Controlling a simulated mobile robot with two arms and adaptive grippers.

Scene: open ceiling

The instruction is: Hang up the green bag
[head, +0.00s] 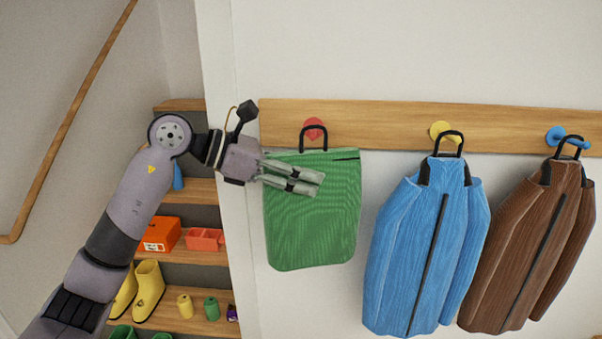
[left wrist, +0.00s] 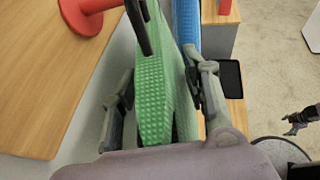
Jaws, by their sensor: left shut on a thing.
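The green bag (head: 312,225) hangs upright from my left gripper (head: 306,182), which is shut on its upper part. Its black loop (head: 313,131) stands up in front of the red peg (head: 315,123) in the head view. In the left wrist view the bag (left wrist: 152,95) is between the fingers of my left gripper (left wrist: 160,80). There the loop (left wrist: 139,25) shows just to the right of the red peg (left wrist: 85,18), with a gap between them. My right gripper (left wrist: 298,120) shows small at the right edge of that view; its jaws are unclear.
The wooden rail (head: 380,138) also has a yellow peg (head: 439,130) with a blue jacket (head: 425,245) and a blue peg (head: 556,135) with a brown jacket (head: 530,245). Shelves (head: 190,190) with boots and boxes stand at left. The wall below the bag is clear.

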